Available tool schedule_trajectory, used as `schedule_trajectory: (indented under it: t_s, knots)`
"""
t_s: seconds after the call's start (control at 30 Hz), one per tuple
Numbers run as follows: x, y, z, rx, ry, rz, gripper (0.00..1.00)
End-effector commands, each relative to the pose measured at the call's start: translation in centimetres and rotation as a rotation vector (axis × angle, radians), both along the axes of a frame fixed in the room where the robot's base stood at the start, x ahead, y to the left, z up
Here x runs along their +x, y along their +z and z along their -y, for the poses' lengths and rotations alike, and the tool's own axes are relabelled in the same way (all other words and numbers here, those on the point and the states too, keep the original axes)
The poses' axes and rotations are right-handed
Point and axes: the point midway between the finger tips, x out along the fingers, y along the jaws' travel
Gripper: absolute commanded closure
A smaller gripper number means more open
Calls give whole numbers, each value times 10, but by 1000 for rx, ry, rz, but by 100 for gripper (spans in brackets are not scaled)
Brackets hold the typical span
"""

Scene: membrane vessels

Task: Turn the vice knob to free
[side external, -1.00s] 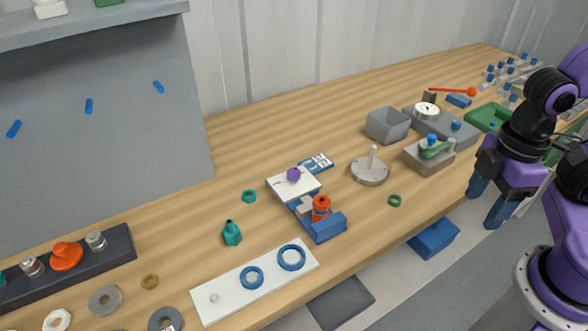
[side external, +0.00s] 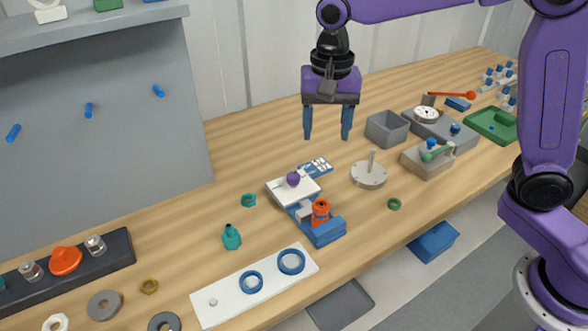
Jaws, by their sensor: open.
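A blue vice (side external: 325,233) with a grey jaw stands near the table's front edge, with an orange part (side external: 320,207) in it. A white plate (side external: 305,190) sits directly behind the vice and bears a purple knob (side external: 293,179). A small blue and white card (side external: 316,167) lies beside the plate. My gripper (side external: 327,137) points down with its two blue fingers wide apart and empty. In the picture it is above and to the right of the knob, clear of it. The markings on the plate are too small to read.
A grey bin (side external: 387,127) and a disc with an upright peg (side external: 368,174) stand to the right. A teal bottle (side external: 231,237), a teal nut (side external: 248,200) and a white board with blue rings (side external: 228,299) lie to the left and in front. The table behind the card is clear.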

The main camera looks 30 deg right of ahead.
Motion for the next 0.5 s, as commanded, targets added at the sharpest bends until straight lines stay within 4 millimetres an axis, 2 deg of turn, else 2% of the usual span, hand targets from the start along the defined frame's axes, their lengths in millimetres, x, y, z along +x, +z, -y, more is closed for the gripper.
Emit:
schedule_trajectory:
  t_s: [0.03,0.2,0.33,0.5]
  knots:
    - [15,0,-4,-1,-85,-2,39]
    - [57,-1,-11,-3,-372,-5,39]
    - [80,-2,-11,-3,-549,-7,39]
    - [96,-3,-9,-3,-682,-9,39]
